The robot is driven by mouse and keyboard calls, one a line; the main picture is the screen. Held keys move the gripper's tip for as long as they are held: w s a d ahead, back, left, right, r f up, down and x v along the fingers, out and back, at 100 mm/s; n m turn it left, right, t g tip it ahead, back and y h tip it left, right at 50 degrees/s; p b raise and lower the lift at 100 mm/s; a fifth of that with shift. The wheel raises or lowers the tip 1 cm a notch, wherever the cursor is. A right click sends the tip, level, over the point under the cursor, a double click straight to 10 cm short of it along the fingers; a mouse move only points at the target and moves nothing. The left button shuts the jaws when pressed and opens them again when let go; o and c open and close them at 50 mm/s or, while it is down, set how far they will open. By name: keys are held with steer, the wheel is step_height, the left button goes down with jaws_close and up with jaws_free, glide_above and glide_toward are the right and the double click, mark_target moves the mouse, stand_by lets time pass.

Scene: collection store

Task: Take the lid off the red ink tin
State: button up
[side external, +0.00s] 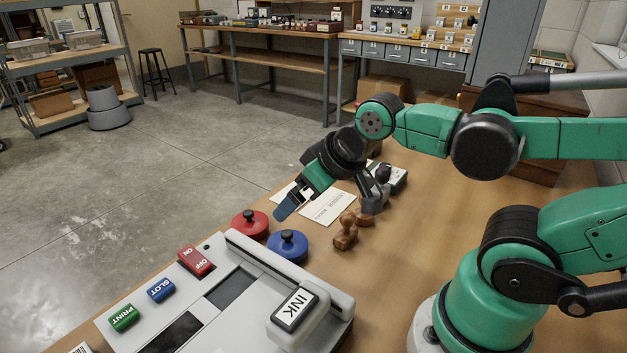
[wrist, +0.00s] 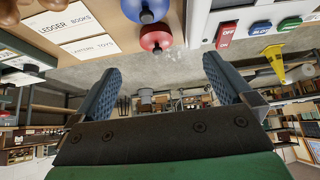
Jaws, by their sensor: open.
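The red ink tin (side external: 249,226) stands on the table near its left edge, with its dark-knobbed lid on. It also shows at the top of the wrist view (wrist: 155,37). A blue ink tin (side external: 288,247) stands just right of and in front of it; in the wrist view the blue tin (wrist: 146,10) is partly cut off by the top edge. My gripper (side external: 285,208) is above and a little right of the red tin in the side view, apart from it and tilted. In the wrist view its two blue fingers (wrist: 158,84) are spread wide with nothing between them.
Cards (side external: 328,208) lie behind the tins. Wooden stamps (side external: 346,232) stand to the right. The concrete floor lies beyond the table's left edge.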

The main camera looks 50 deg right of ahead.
steer(key=w+m+g, duration=0.1)
steer(key=w+g, duration=0.1)
steer(key=w, duration=0.4)
steer(key=m+g, duration=0.1)
steer(key=g, duration=0.2)
glide_above(249, 212)
steer(key=s, duration=0.1)
step_height(249, 212, down, 5)
steer(key=shift+s+a+r, duration=0.1)
steer(key=shift+a, duration=0.05)
steer(key=shift+w+f+g, duration=0.3)
steer(key=shift+f, duration=0.4)
steer(key=shift+w+f, duration=0.15)
steer(key=shift+f, duration=1.2)
steer(key=shift+w+f, duration=0.15)
steer(key=shift+f, duration=1.15)
steer(key=c, duration=1.2)
